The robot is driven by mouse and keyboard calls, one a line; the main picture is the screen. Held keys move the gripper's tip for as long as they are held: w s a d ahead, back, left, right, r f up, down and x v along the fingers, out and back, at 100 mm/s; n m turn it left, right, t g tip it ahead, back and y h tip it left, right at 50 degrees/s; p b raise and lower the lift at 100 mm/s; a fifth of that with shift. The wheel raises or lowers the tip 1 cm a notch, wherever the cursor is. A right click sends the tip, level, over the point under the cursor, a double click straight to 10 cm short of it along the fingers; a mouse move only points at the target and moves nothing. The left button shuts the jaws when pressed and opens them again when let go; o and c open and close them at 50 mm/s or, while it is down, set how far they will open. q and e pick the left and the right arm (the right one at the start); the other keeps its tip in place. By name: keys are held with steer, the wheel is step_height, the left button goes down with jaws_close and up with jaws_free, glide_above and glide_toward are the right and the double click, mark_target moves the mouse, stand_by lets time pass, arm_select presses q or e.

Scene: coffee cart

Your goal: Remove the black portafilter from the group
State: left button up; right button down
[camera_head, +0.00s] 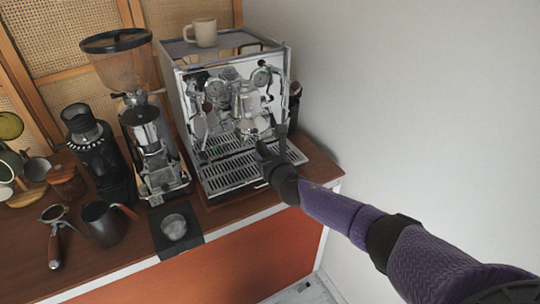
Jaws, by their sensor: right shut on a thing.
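The espresso machine (179,105) stands on the counter, with its chrome group (247,104) at the front. My right gripper (272,135) is in front of the group, above the drip tray (228,173). It is shut on what appears to be the black portafilter's handle. The dark handle and the dark gripper blend together, and the portafilter's head is too small and covered to make out. I cannot tell whether it is still seated in the group. My left gripper is not in view.
Left of the machine stand a tall grinder (147,130) and a smaller black grinder (90,140). A wooden-handled portafilter (55,238), a dark pitcher (103,224) and a black mat (190,243) with a metal cup (174,227) are near the front edge. A wall (420,90) bounds the right.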

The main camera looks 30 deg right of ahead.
steer(key=shift+w+a+m+h, duration=0.1)
steer(key=shift+a+m+h, duration=0.6)
steer(key=shift+a, duration=0.05)
steer(key=shift+w+a+m+g+h, duration=0.2)
steer(key=shift+a+m+g+h, duration=0.2)
steer(key=shift+a+m+h, duration=0.4)
steer(key=shift+d, duration=0.15)
steer(key=shift+w+a+m+g+h, duration=0.25)
steer(key=shift+a+h, duration=0.1)
steer(key=shift+h, duration=0.15)
steer(key=shift+w+a+m+g+h, duration=0.15)
steer(key=shift+a+m+h, duration=0.15)
steer(key=shift+h, duration=0.2)
